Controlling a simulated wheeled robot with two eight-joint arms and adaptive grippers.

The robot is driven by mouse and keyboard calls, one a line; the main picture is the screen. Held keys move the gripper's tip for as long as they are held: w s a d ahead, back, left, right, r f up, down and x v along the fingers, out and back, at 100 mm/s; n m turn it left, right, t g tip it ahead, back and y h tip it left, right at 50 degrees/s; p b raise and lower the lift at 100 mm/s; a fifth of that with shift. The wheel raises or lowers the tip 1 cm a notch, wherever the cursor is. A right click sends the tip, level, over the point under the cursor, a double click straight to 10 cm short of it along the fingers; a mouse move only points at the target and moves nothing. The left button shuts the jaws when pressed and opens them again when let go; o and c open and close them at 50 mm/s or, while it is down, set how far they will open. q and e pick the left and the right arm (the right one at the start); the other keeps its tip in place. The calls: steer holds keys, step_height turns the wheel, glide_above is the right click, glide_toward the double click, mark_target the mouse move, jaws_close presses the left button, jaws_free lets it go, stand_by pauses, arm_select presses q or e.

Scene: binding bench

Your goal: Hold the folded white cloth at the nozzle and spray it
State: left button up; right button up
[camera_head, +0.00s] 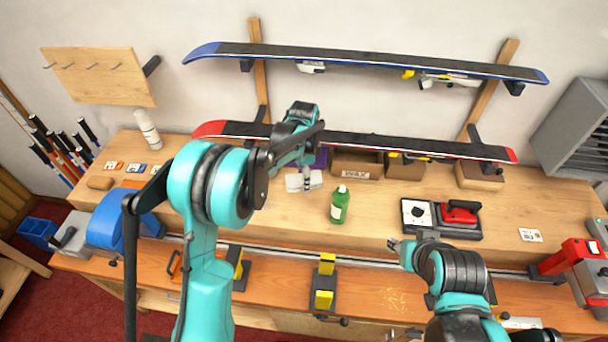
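The folded white cloth (293,183) lies on the bench's raised wooden back part, left of the middle. My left gripper (305,172) is right above it, pointing down, and hides its middle. I cannot tell whether the fingers touch the cloth or how far apart they are. A green bottle (339,206) with a white top and label stands upright to the right of the cloth; no nozzle can be made out clearly on it. My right gripper (394,245) is low at the bench's front step, away from both. Its fingers are too small to read.
An iron with a red handle (459,212) sits on a dark tray to the right. A brown box marked WAX (357,173) stands behind the bottle. Yellow-topped vises (324,299) line the front. Skis (370,62) hang on the wall. Bench between bottle and tray is clear.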

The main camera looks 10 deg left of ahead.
steer(key=shift+f, duration=0.3)
steer(key=shift+w+r, duration=0.1)
steer(key=c, duration=0.8)
steer(key=shift+w+a+r, duration=0.1)
steer(key=shift+w+r, duration=0.15)
steer(key=shift+w, duration=0.05)
jaws_close()
steer(key=w+a+r+g, duration=0.1)
steer(key=w+a+g, duration=0.25)
steer(key=w, duration=0.65)
steer(key=w+a+g, duration=0.2)
steer(key=w+a, duration=0.3)
steer(key=w, duration=0.5)
steer(key=shift+g, duration=0.85)
steer(key=shift+w+a+f, duration=0.85)
steer(key=shift+w+f, duration=0.1)
steer(key=shift+f, duration=1.1)
steer(key=shift+w+a+f, duration=0.85)
steer(key=shift+w+f, duration=0.15)
steer(key=shift+f, duration=1.1)
steer(key=shift+w+a+f, duration=0.85)
steer(key=shift+w+f, duration=0.1)
steer(key=shift+f, duration=1.1)
